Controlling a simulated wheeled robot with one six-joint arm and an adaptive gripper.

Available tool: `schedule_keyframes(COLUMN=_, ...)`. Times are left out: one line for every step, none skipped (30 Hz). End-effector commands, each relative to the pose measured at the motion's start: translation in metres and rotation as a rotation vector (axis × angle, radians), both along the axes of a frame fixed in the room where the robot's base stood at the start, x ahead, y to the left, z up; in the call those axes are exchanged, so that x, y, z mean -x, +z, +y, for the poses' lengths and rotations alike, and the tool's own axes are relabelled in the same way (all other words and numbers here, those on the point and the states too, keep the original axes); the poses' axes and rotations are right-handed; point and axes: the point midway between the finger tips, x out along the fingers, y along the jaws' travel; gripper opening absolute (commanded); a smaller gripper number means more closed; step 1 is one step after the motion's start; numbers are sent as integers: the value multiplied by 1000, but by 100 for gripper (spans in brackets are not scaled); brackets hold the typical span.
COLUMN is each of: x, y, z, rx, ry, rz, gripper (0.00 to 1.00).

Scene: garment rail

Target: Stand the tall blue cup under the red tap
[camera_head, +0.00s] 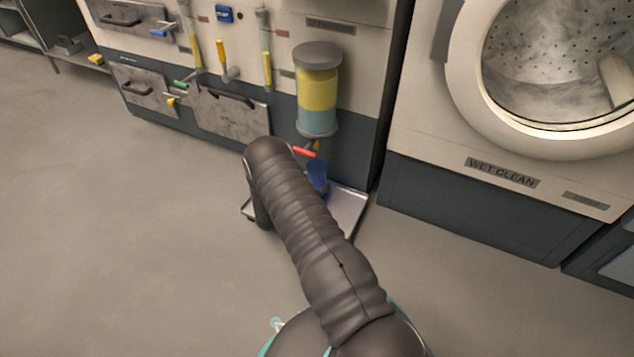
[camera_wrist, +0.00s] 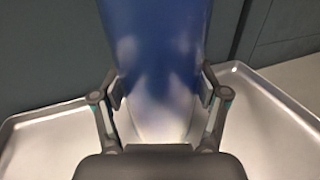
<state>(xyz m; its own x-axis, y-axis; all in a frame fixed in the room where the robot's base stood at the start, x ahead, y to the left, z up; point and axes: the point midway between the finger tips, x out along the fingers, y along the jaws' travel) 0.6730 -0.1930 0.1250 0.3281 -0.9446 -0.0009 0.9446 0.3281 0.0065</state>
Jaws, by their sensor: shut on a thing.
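The tall blue cup (camera_wrist: 155,50) fills the middle of the wrist view, upright between the two fingers of my gripper (camera_wrist: 160,92). The fingers are shut on its sides. In the head view only part of the cup (camera_head: 318,174) shows, with my arm hiding the rest. The red tap (camera_head: 304,152) has a red lever and sits below the yellow and teal cylinder, just above the cup in the picture. My arm hides part of the tap area, so I cannot tell whether the cup is exactly under the outlet. I cannot tell whether the cup's base touches the tray.
A metal tray (camera_head: 346,207) with a raised rim lies below the tap; it also shows in the wrist view (camera_wrist: 262,125). The cylinder (camera_head: 317,92) stands on the panel above. A washing machine (camera_head: 500,178) is at right. The floor at left is clear.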

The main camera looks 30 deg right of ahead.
Motion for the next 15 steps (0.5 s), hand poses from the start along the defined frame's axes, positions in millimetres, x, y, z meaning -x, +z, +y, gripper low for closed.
schedule_keyframes(x=0, y=-1, z=0, rx=0, ry=0, rz=0, gripper=78)
schedule_keyframes(x=0, y=-1, z=0, rx=0, ry=0, rz=0, gripper=86)
schedule_keyframes(x=0, y=-1, z=0, rx=0, ry=0, rz=0, gripper=96)
schedule_keyframes(x=0, y=-1, z=0, rx=0, ry=0, rz=0, gripper=98)
schedule_keyframes(x=0, y=-1, z=0, rx=0, ry=0, rz=0, gripper=98)
schedule_keyframes(x=0, y=-1, z=0, rx=0, ry=0, rz=0, gripper=98)
schedule_keyframes(x=0, y=-1, z=0, rx=0, ry=0, rz=0, gripper=98)
schedule_keyframes(x=0, y=-1, z=0, rx=0, ry=0, rz=0, gripper=98)
schedule_keyframes(x=0, y=-1, z=0, rx=0, ry=0, rz=0, gripper=98)
schedule_keyframes(x=0, y=0, z=0, rx=0, ry=0, rz=0, gripper=98)
schedule_keyframes(x=0, y=0, z=0, rx=0, ry=0, rz=0, gripper=98)
schedule_keyframes(x=0, y=0, z=0, rx=0, ry=0, rz=0, gripper=98)
schedule_keyframes(x=0, y=0, z=0, rx=0, ry=0, rz=0, gripper=98)
schedule_keyframes(x=0, y=0, z=0, rx=0, ry=0, rz=0, gripper=98)
schedule_keyframes(x=0, y=2, z=0, rx=0, ry=0, rz=-1, gripper=98)
